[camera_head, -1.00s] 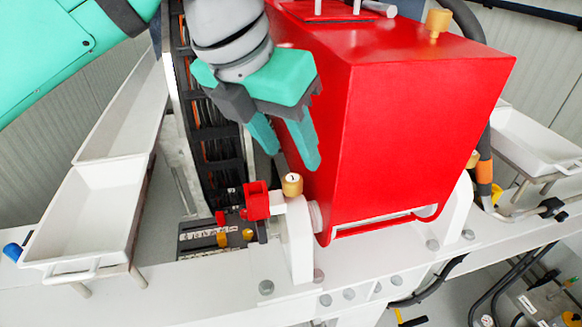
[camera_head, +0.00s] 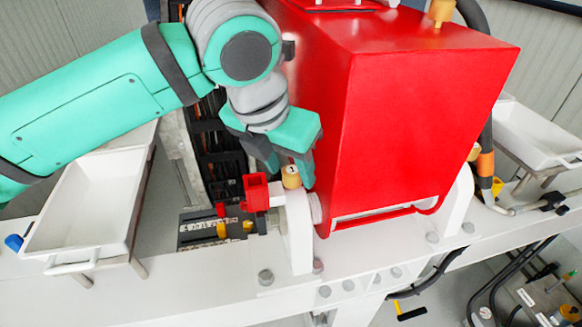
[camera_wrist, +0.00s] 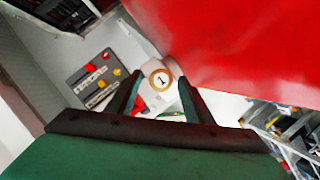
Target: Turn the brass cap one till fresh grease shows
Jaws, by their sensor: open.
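The brass cap (camera_head: 291,177), marked 1 on its top, sits upright on a white bearing post (camera_head: 297,240) beside the red pump housing. It also shows in the wrist view (camera_wrist: 161,78), lying between my fingertips as seen from above. My gripper (camera_head: 290,172) is open, its green fingers pointing down at the cap, with one finger to its left and behind and the other to its right. I cannot tell whether either finger touches the cap. No grease is visible around it.
A red block (camera_head: 256,191) stands just left of the cap. The large red housing (camera_head: 400,130) rises close on the right. A dark panel with coloured knobs (camera_head: 215,230) lies lower left. White trays stand left (camera_head: 85,205) and right (camera_head: 535,135).

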